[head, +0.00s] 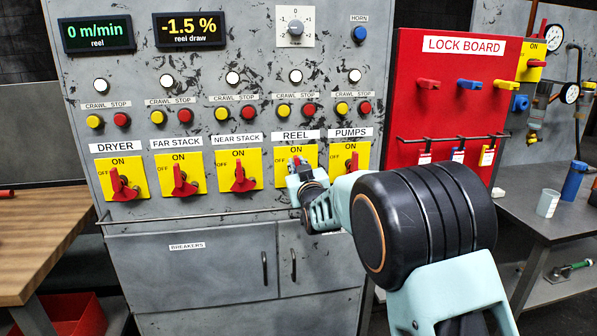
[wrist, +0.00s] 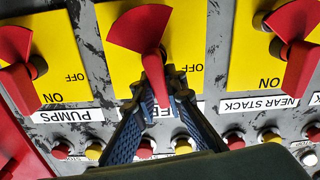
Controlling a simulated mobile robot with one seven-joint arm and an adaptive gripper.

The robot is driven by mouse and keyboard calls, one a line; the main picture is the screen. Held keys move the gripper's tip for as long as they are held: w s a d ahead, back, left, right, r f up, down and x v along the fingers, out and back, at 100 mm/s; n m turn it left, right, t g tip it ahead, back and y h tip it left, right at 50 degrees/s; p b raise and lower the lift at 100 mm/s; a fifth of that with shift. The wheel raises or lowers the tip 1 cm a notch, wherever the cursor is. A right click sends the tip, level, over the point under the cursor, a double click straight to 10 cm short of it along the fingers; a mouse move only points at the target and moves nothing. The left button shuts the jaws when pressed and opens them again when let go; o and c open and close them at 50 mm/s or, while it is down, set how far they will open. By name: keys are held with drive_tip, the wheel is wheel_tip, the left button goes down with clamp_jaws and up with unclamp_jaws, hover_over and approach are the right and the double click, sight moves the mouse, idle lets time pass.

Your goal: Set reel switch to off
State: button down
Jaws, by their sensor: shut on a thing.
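The reel switch (head: 296,161) is a red handle on a yellow plate under the REEL label (head: 296,135). In the head view my gripper (head: 301,174) covers most of it. In the upside-down wrist view the reel switch (wrist: 140,28) is in the middle, its wide red end clear. Its narrow end runs between the two fingers of my gripper (wrist: 160,95), toward the REEL label and the ON side. The gripper is shut on this handle. OFF is printed on the plate's side; its ON word is hidden in the wrist view.
The near stack switch (head: 241,178) and pumps switch (head: 352,160) flank it closely. Crawl and stop buttons (head: 309,110) sit above. A metal rail (head: 200,216) runs below the switches. The red lock board (head: 445,100) stands to the right.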

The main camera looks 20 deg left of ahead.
drive_tip(key=shift+s+a+f+n+b, duration=0.25)
drive_tip(key=shift+f+n+b, duration=0.2)
drive_tip(key=shift+n+b, duration=2.05)
drive_tip(key=shift+s+a+f+n+b, duration=0.15)
drive_tip(key=shift+a+f+n+b, duration=0.25)
drive_tip(key=shift+n+b, duration=2.1)
drive_tip(key=shift+s+a+f+n+b, duration=0.25)
drive_tip(key=shift+f+n+b, duration=0.2)
drive_tip(key=shift+n+b, duration=2.05)
drive_tip(key=shift+w+n, duration=0.1)
drive_tip(key=shift+n, duration=0.4)
drive_tip(key=shift+p, duration=0.3)
drive_tip(key=c, duration=2)
unclamp_jaws()
drive_tip(key=shift+o, duration=0.2)
